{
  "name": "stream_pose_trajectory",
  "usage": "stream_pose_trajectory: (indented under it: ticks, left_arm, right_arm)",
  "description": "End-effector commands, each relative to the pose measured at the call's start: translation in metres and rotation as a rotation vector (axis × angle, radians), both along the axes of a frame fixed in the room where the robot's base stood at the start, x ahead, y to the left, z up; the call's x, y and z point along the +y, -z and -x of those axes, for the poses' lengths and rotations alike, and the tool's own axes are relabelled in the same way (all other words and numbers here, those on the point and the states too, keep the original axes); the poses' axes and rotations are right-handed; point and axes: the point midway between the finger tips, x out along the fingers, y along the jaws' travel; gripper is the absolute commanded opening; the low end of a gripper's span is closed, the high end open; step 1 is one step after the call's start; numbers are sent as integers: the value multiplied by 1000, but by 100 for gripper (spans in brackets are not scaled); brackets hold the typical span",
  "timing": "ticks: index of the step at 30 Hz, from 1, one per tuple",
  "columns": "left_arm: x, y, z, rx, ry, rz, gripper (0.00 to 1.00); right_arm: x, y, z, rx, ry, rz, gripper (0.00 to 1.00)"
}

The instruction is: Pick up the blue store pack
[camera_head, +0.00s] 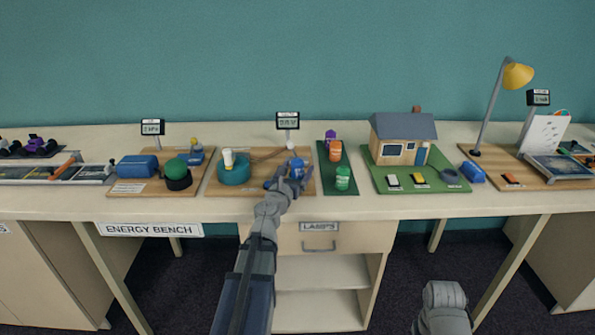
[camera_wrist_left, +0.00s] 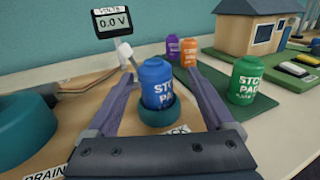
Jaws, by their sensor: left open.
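The blue store pack (camera_head: 297,167) is a small blue cylinder standing upright at the right part of the middle wooden board (camera_head: 240,189). In the left wrist view the blue store pack (camera_wrist_left: 157,84) shows white lettering and sits in a dark teal round holder (camera_wrist_left: 160,116). My left gripper (camera_head: 288,181) is open, with its fingers (camera_wrist_left: 160,100) on either side of the pack. Gaps show between the pack and both fingers. The right gripper's jaws cannot be made out; a grey part of my arm (camera_head: 442,306) shows at the lower right.
Green (camera_head: 342,178), orange (camera_head: 335,150) and purple (camera_head: 330,136) packs stand on a dark green mat right of the gripper. A meter reading 0.0 V (camera_wrist_left: 112,22) stands behind. A teal drum (camera_head: 234,171) is to the left, and a model house (camera_head: 403,137) is farther right.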

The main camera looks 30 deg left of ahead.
Motion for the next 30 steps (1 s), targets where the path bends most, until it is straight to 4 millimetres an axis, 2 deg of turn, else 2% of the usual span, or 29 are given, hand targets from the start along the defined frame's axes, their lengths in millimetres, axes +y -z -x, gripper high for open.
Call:
stream_pose_trajectory:
  ticks: [7, 16, 23, 25, 30]
  left_arm:
    - [4, 1, -10, 0, 0, 0, 87]
    - [16, 2, -49, 0, 1, -1, 87]
    - [16, 2, -50, 0, 0, -1, 87]
    - [16, 2, -50, 0, 0, -1, 82]
    - [16, 2, -50, 0, 0, -1, 63]
  right_arm:
    - [0, 1, 0, 0, 0, 0, 0]
    - [0, 2, 0, 0, 0, 0, 0]
    - [0, 2, 0, 0, 0, 0, 0]
    - [0, 2, 0, 0, 0, 0, 0]
    - [0, 2, 0, 0, 0, 0, 0]
